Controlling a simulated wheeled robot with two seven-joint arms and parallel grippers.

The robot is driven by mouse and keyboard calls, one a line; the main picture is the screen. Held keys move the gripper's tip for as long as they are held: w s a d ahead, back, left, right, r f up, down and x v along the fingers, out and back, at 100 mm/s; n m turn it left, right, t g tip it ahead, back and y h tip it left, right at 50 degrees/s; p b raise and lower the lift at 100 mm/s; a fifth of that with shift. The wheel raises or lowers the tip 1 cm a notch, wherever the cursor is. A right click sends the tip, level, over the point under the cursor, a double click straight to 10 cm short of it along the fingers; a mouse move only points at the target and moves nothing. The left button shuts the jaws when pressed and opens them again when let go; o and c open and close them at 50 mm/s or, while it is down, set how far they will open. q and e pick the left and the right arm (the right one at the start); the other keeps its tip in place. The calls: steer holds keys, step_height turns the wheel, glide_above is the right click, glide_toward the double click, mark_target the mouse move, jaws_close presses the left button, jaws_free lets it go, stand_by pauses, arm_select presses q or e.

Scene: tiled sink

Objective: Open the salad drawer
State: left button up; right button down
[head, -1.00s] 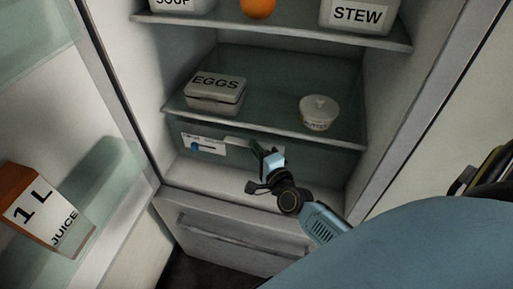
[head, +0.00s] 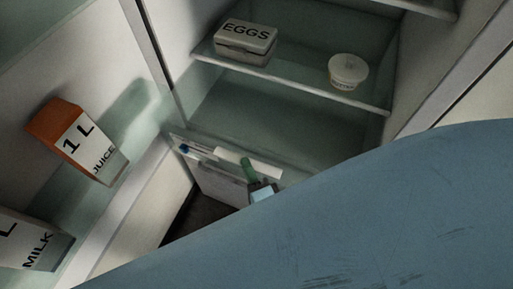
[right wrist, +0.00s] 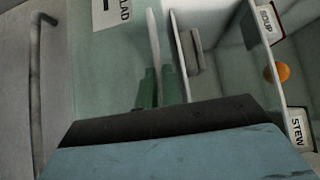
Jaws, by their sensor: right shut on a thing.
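In the right wrist view the drawer's front (right wrist: 105,60) carries a label partly reading "LAD". My right arm hides the lower right of the head view. My left gripper is not in view.
An egg box (head: 243,45) and a white tub (head: 348,72) stand on the glass shelf (head: 300,88) above. The open fridge door on the left holds a juice carton (head: 80,143) and a milk carton (head: 30,243). Dark floor shows below the drawer.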

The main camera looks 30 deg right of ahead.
steer(key=shift+s+a, duration=0.45)
steer(key=shift+a, duration=0.05)
steer(key=c, duration=1.6)
jaws_free()
steer(key=shift+o, duration=0.2)
